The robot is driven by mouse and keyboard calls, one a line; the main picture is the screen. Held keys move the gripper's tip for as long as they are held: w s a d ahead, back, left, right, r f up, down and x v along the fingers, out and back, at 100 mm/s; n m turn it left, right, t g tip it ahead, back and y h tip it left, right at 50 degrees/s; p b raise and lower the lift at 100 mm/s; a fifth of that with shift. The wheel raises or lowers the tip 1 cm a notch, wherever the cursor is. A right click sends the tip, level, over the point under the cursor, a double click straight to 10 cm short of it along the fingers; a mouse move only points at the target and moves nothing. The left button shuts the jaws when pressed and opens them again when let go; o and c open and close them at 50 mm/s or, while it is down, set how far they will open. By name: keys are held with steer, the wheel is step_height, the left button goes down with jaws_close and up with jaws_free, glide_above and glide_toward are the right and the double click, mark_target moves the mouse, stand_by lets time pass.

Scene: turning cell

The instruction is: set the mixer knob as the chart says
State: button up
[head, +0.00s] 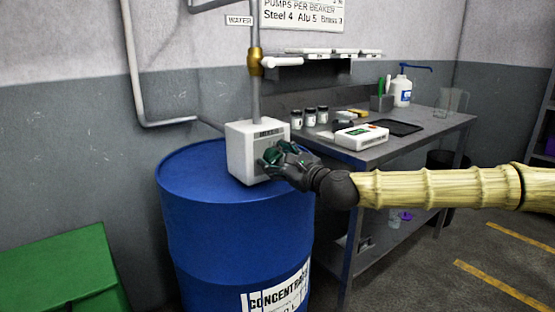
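The mixer is a white box (243,155) on top of a blue drum (230,220), with a pipe running up from it. A dark label strip (268,133) shows on its front, too small to read. My gripper (268,160) is at the box's front face, and its fingers cover the place where a knob could be. The knob is hidden, and I cannot tell whether the fingers touch or hold it. The wall chart (303,15) is cut off at the top; it reads "PUMPS PER BEAKER, Steel 4, Alu 5, Brass 3", the last digit being hard to read.
A grey workbench (440,122) stands at the right with a scale-like white device (361,136), a dark tray (393,127), several small jars (310,117), a pump bottle (401,90) and a clear beaker (448,101). A green bin (65,268) is at lower left. Free floor lies at lower right.

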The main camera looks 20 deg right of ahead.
steer(key=shift+s, duration=0.1)
steer(key=v, duration=1.1)
steer(key=shift+s+d, duration=0.15)
steer(key=shift+s, duration=0.25)
stand_by(0.3)
